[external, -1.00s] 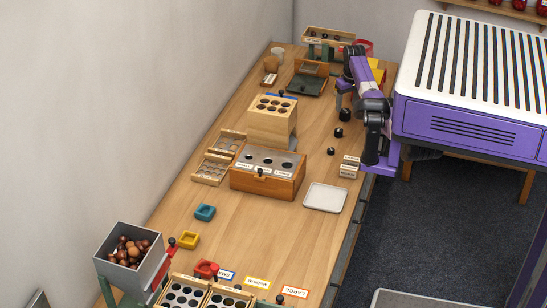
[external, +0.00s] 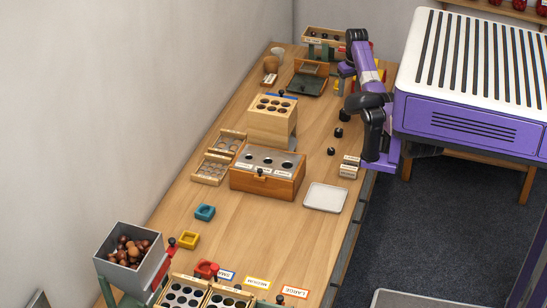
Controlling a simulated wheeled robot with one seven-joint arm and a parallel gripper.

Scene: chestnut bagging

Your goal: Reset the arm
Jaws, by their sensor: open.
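My arm (external: 361,60) rises from its purple mount at the right edge of the wooden table and is folded up, with its top bend near the back of the table. My gripper (external: 344,86) hangs on the near left side of the folded arm, over the table's right edge area. It is small and partly merged with the arm in this view. It is open, and I see nothing held in it.
Black knobbed pieces (external: 339,132) stand on the table (external: 240,235) close below my gripper. A dark green tray (external: 306,86) lies to its left. A wooden block with holes (external: 272,122), a wooden box (external: 267,183) and a white tray (external: 325,197) stand nearer.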

